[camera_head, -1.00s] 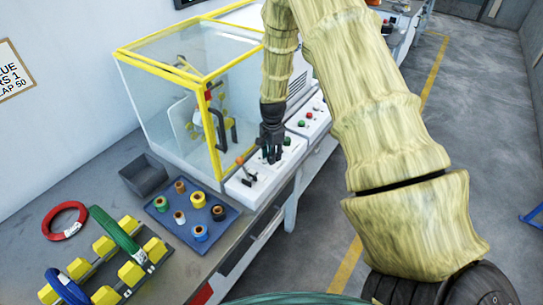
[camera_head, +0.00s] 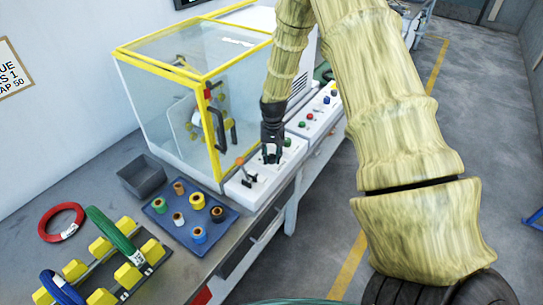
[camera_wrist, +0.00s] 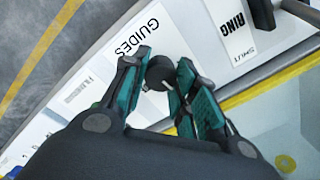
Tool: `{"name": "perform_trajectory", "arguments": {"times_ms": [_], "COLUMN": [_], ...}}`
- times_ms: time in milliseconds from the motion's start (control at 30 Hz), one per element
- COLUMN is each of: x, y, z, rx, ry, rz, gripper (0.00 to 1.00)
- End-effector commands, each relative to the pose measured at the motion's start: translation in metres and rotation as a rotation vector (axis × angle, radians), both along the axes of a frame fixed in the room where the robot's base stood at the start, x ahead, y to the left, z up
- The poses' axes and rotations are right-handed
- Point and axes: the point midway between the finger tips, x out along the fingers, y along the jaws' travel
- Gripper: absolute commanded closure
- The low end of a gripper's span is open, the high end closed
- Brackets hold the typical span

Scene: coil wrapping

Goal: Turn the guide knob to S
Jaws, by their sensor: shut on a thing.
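The dark round guide knob (camera_wrist: 160,72) sits on a white panel beside the printed label GUIDES (camera_wrist: 138,38) in the wrist view. My gripper (camera_wrist: 164,68) has its teal-padded fingers on both sides of the knob, shut on it. In the head view my gripper (camera_head: 271,158) points down at the white control panel (camera_head: 262,184), and the knob is hidden by the fingers there. I cannot read which letter the knob points to.
A lever with an orange tip (camera_head: 240,161) stands close to the left of my gripper. Behind is a yellow-framed clear enclosure (camera_head: 175,95). A blue tray (camera_head: 160,209) with several spools and a grey bin (camera_head: 143,174) are on the bench. Green and red buttons (camera_head: 302,124) lie beyond.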

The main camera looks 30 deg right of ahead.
Motion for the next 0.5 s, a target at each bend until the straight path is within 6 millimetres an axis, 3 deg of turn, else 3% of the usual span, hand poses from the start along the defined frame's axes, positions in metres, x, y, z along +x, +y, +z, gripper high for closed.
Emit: {"name": "perform_trajectory", "arguments": {"times_ms": [500], "x": [0.0008], "y": [-0.001], "z": [0.0004], "rx": [0.0], "ry": [-0.002], "rz": [0.487], "gripper": [0.95]}}
